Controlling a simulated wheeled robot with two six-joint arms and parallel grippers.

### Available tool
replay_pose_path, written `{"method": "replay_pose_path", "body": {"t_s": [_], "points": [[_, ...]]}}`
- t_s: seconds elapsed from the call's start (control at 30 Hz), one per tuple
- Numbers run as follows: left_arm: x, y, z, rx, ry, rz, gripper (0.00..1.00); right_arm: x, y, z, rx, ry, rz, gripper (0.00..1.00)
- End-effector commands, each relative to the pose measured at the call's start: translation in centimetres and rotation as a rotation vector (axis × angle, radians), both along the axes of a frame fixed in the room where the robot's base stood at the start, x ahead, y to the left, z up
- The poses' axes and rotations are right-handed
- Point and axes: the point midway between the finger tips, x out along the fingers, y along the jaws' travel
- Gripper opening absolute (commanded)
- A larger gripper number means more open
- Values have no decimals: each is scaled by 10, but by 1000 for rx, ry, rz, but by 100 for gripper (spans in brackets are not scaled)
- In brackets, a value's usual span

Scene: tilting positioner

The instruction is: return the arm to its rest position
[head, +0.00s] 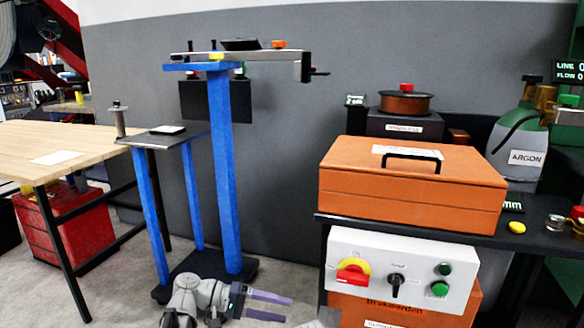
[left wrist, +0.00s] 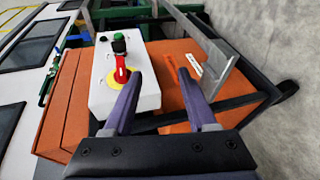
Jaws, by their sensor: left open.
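My left gripper (head: 287,308) is low in the head view, left of the white control box (head: 400,268). Its two purple-grey fingers are apart with nothing between them. In the left wrist view the open fingers (left wrist: 160,76) point toward the orange welder and the white control box (left wrist: 103,95). The box carries a red switch handle on a yellow disc (head: 353,272), a black knob (head: 397,281) and green buttons (head: 439,289). The gripper looks apart from the red handle in the head view. My right gripper is not in view.
A blue-legged positioner stand (head: 223,170) rises behind the gripper. A wooden-topped table (head: 40,150) stands at left. An orange case (head: 412,180) lies on the dark bench above the control box. A green argon cylinder (head: 525,145) stands at right. Floor is open between table and stand.

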Motion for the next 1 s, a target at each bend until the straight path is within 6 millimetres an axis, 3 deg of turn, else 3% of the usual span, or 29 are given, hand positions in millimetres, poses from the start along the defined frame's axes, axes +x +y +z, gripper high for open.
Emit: {"method": "replay_pose_path", "body": {"t_s": [0.3,0.53,0.87,0.93,1.0], "points": [[-58,-36,-59,410,13,-126,57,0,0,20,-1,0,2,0],[-111,-24,-104,886,-56,-255,57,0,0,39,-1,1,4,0],[-136,17,-108,1334,-202,-353,57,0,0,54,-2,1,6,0],[-138,25,-104,1413,-238,-367,57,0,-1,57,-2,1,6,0],[-134,25,-83,1402,-230,-360,57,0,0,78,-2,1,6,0]]}}
